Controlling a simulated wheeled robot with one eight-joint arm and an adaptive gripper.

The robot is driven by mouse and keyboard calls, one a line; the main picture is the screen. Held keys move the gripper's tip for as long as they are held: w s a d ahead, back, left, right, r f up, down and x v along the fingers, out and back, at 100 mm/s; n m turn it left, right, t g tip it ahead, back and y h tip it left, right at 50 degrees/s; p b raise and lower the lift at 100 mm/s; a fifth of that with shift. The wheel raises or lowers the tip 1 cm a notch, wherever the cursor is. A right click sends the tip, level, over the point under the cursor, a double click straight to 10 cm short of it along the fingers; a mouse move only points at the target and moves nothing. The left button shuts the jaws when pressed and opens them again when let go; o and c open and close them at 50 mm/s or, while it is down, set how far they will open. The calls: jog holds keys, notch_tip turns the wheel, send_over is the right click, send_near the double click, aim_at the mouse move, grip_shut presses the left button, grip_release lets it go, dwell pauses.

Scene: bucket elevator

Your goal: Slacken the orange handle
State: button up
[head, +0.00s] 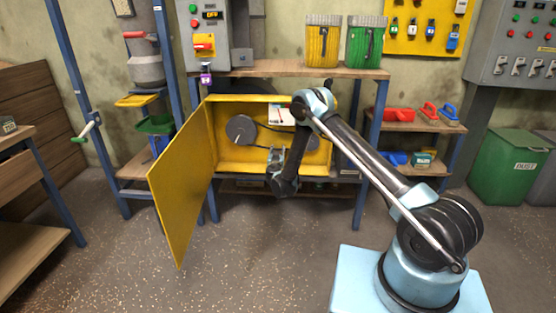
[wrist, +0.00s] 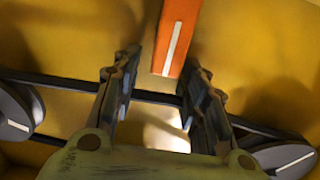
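The orange handle (wrist: 184,30), with a white stripe down its face, shows at the top centre of the wrist view. Its lower end lies between the fingertips of my gripper (wrist: 162,68) in the picture. In the head view my gripper (head: 277,158) is in front of the open yellow box (head: 228,106), and my arm hides the handle.
Inside the box, a dark belt (wrist: 60,80) runs between a left pulley (wrist: 14,110) and a right pulley (wrist: 285,158). The yellow door (head: 182,165) stands open to the left. A workbench (head: 300,71) is above the box. The floor in front is clear.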

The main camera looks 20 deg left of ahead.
aim_at(278, 141)
jog(key=shift+r, duration=2.25)
jog(key=shift+s, duration=0.1)
